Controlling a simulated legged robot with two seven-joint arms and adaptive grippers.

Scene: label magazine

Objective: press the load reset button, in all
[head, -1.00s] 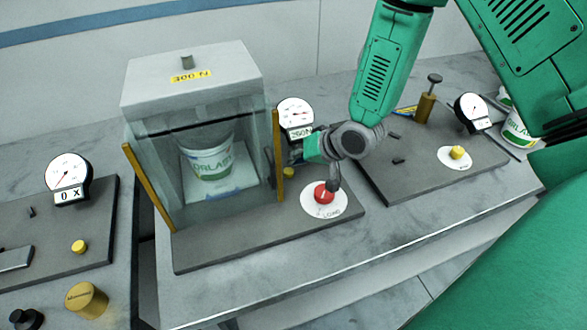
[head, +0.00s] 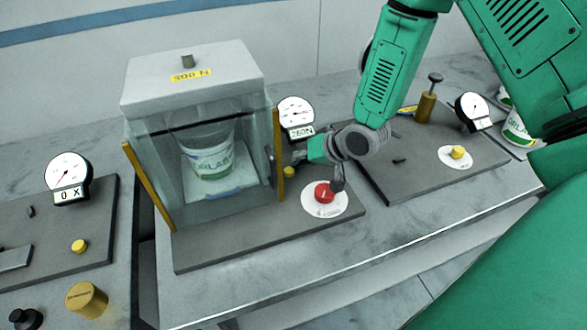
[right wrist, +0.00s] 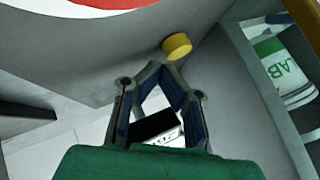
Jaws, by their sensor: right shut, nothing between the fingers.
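The red load button (head: 324,192) sits on a round white plate (head: 313,206) at the front right of the middle dark base. Lettering on the plate is partly hidden or too small to read now. My right gripper (head: 337,184) is shut and empty, its tip at the right side of the button. I cannot tell whether it touches the button. In the right wrist view the fingers (right wrist: 164,68) close together at the tips, and a red and white edge (right wrist: 95,4) shows at the top left. My left gripper is not in view.
A clear-walled test box (head: 195,80) marked 200 N holds a white and green tub (head: 210,165). A dial (head: 297,112) beside it reads about 260N. A yellow knob (head: 289,172) stands near the box. Another station (head: 425,165) lies right, one more left (head: 60,250).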

